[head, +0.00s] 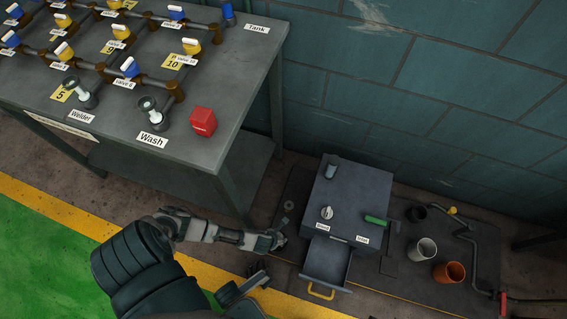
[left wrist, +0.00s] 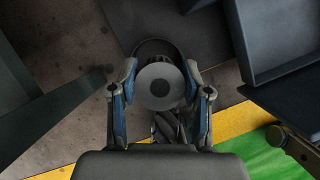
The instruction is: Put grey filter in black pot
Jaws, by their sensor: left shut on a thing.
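My left gripper (head: 279,239) is low beside the open drawer. In the left wrist view its fingers (left wrist: 160,88) are shut on a round grey piece with a dark centre, which I take as the grey filter (left wrist: 150,98). A dark curved rim shows just behind it; I cannot tell what it belongs to. In the head view the held piece is hard to make out. The black pot (head: 417,213) stands on the dark mat right of the grey cabinet, well apart from the gripper. A dark shape (head: 256,273) at bottom centre may be my right gripper; its jaws are unclear.
The grey cabinet (head: 345,198) has a knob, a green handle and an open drawer (head: 326,261). A whitish pot (head: 423,250), an orange pot (head: 449,273) and a crank (head: 467,235) stand near the black pot. A valve table (head: 210,95) is at upper left.

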